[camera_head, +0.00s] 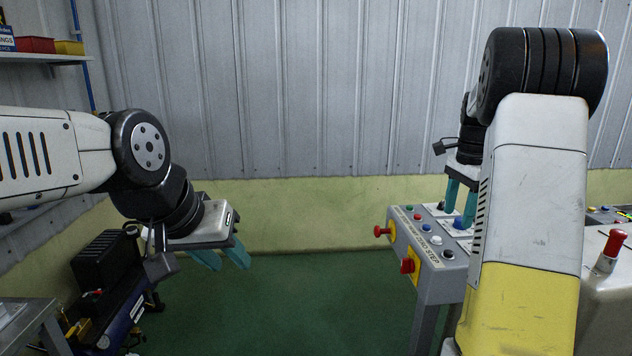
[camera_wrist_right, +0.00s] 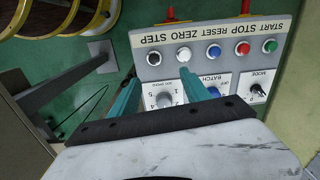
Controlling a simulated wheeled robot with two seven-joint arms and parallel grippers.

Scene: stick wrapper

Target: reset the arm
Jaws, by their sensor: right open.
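My left gripper (camera_head: 221,259) hangs in the air left of centre in the head view, its two teal fingers apart with nothing between them. My right gripper (camera_head: 460,206) points down over a grey control panel (camera_head: 421,242). In the right wrist view the right gripper (camera_wrist_right: 158,84) is open and empty, its teal fingers apart over the panel's lower knobs. One fingertip appears near the white button (camera_wrist_right: 183,57); contact cannot be told. The panel (camera_wrist_right: 200,75) has a row of black, white, blue, red and green buttons under upside-down labels.
Red mushroom knobs (camera_head: 407,266) stick out of the panel's front side. Another red button (camera_head: 613,243) stands on a machine at the right edge. A black machine (camera_head: 107,262) stands at lower left, and a shelf (camera_head: 40,58) is at upper left. Green floor (camera_head: 300,300) between is clear.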

